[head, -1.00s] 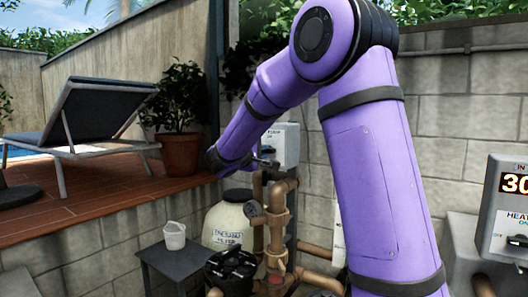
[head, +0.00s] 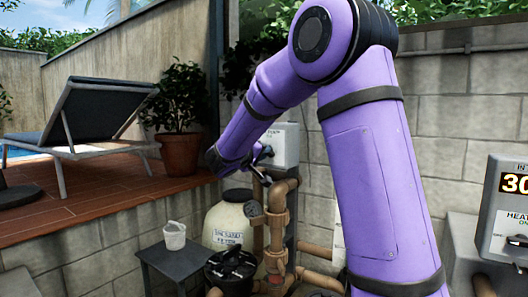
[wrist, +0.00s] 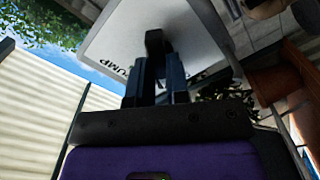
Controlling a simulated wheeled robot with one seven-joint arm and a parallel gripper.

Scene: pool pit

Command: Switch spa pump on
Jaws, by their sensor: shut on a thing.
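The spa pump switch box is a light grey wall box (head: 285,146), seen behind the pipes at the middle of the head view. In the wrist view its face (wrist: 196,32) fills the top, with the letters "UMP" legible. A dark switch lever (wrist: 155,42) stands out from that face. My gripper (wrist: 155,82) is shut on the lever, its two dark fingers on either side of it. In the head view my gripper (head: 263,155) is small and touches or nearly touches the box's left side. The lever's exact position marking is hidden.
Brown pipes with a gauge (head: 275,215) rise just below the box. A cream filter tank (head: 228,222), a dark side table (head: 178,262) with a white bucket (head: 174,235), and a heater box (head: 505,215) stand around. A potted plant (head: 180,150) is on the deck.

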